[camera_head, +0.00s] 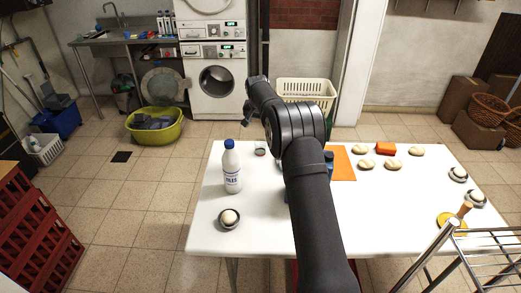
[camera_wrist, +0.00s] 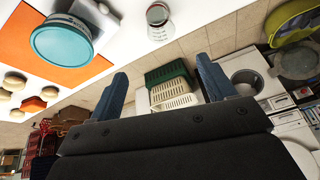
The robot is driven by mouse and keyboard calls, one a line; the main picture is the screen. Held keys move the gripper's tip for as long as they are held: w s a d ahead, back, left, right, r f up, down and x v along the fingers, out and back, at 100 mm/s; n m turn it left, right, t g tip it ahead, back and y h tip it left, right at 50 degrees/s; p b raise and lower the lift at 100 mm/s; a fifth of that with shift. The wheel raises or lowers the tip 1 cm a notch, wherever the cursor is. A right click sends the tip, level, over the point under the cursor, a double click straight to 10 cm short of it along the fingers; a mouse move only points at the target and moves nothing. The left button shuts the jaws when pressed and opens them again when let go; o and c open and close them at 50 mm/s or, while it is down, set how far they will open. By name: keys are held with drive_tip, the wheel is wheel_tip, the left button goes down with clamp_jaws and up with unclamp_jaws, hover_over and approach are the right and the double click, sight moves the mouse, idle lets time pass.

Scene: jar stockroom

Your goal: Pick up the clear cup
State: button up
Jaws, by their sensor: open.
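The clear cup (camera_head: 260,148) stands near the far edge of the white table in the head view, just left of my arm. In the head view my arm reaches past the cup's right side, over the far table edge.
A white bottle with a blue cap (camera_head: 232,167) and a small bowl with a round item (camera_head: 229,217) stand left on the table. A teal-lidded container (camera_wrist: 62,40) stands on an orange sheet (camera_head: 343,163). Several bun-like items and an orange block (camera_head: 385,148) lie further right.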

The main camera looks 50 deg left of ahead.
approach(260, 144)
wheel_tip(260, 144, down, 2)
drive_tip(key=shift+d+x, duration=0.2)
drive_tip(key=shift+x, duration=1.1)
drive_tip(key=shift+d+x, duration=0.2)
drive_tip(key=shift+x, duration=1.05)
drive_tip(key=shift+s+f, duration=0.15)
drive_tip(key=c, duration=1)
